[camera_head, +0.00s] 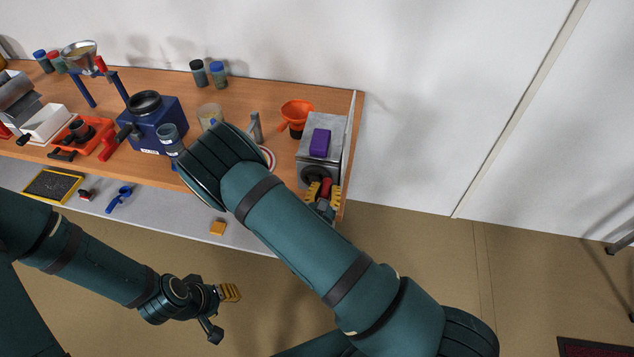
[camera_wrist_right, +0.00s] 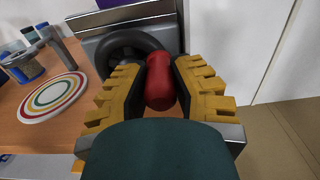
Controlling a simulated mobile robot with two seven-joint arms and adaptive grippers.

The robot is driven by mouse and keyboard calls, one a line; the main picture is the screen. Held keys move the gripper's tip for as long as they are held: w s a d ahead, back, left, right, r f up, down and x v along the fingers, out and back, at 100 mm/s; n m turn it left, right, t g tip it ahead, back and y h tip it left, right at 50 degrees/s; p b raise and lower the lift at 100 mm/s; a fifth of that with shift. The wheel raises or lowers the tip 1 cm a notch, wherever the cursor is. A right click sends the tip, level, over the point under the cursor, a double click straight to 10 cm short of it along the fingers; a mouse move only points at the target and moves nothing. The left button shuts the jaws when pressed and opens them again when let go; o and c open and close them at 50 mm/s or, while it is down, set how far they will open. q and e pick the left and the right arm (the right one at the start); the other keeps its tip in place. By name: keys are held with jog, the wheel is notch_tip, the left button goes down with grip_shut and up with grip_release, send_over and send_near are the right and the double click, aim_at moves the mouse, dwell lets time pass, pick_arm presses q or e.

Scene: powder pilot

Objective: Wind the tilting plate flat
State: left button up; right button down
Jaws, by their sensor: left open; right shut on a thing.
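The tilting plate (camera_head: 328,124) is a grey metal top on a box-like unit at the right end of the bench, with a purple block (camera_head: 320,143) on it. I cannot tell its exact tilt. A black handwheel (camera_head: 313,172) sits on the unit's front; it also shows in the right wrist view (camera_wrist_right: 112,47). My right gripper (camera_head: 325,190) is at the wheel, its yellow ribbed fingers on both sides of the red handle (camera_wrist_right: 160,84), shut on it. My left gripper (camera_head: 222,312) is open and empty, low in front of the bench, away from the plate.
An orange funnel (camera_head: 297,112) stands just left of the unit. A striped round plate (camera_wrist_right: 53,97) lies on the wood, partly hidden by my right arm in the head view. A blue machine (camera_head: 160,122) and several jars stand further left.

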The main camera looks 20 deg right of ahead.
jog(key=shift+w+a, duration=0.2)
jog(key=shift+a, duration=0.05)
jog(key=shift+f+b, duration=0.7)
jog(key=shift+f, duration=0.2)
jog(key=shift+w+a+f, duration=0.1)
jog(key=shift+f, duration=0.05)
